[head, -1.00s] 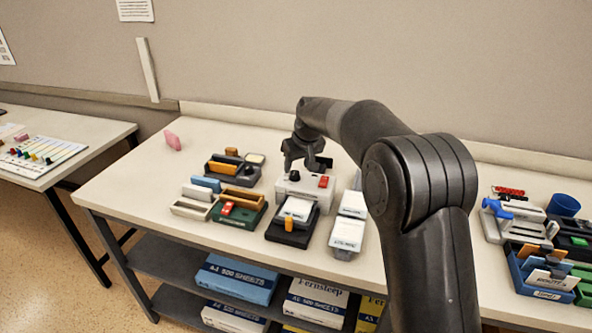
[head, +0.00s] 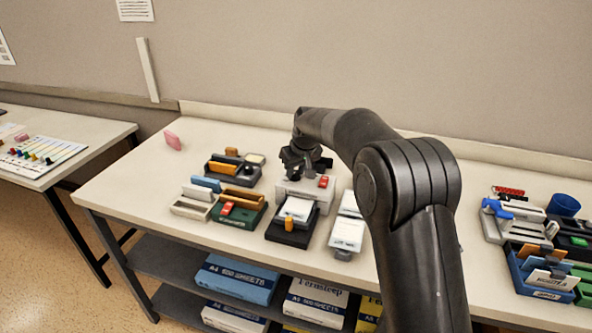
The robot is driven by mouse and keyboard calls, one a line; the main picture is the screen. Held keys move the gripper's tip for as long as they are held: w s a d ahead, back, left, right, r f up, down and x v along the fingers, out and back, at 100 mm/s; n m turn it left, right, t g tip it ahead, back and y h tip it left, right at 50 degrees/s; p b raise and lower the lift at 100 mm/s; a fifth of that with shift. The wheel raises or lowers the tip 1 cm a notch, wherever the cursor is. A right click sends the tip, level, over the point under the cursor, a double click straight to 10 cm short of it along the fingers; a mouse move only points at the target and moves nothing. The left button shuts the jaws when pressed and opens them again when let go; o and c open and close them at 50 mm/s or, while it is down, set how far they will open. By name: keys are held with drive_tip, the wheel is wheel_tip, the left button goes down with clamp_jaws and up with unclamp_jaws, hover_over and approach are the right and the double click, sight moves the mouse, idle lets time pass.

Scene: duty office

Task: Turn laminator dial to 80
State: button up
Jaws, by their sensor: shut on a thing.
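The laminator (head: 310,193) is a small white machine in the middle of the long bench. A red switch (head: 323,181) sits on its top at the right. My gripper (head: 296,174) points down onto the left part of the laminator's top and is shut on the dial there. The dial is hidden behind the gripper, so its setting and marks cannot be read.
A dark tray (head: 287,235) with white cards stands in front of the laminator. White card stacks (head: 347,233) lie to the right. Dark stationery trays (head: 236,218) crowd the left. Open bench lies farther left and right.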

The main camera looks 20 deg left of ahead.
drive_tip(key=shift+c, duration=1.1)
drive_tip(key=m, duration=0.1)
drive_tip(key=m+h, duration=0.1)
drive_tip(key=m, duration=0.1)
drive_tip(key=shift+s+a+m+t, duration=0.1)
drive_tip(key=shift+a+m+t, duration=0.1)
drive_tip(key=shift+m+t, duration=0.15)
drive_tip(key=m+h, duration=0.1)
drive_tip(key=m, duration=0.2)
drive_tip(key=m+h, duration=0.1)
drive_tip(key=m, duration=0.2)
drive_tip(key=shift+a+t+h, duration=0.15)
drive_tip(key=shift+t+h, duration=0.1)
drive_tip(key=shift+h, duration=0.05)
drive_tip(key=o, duration=1)
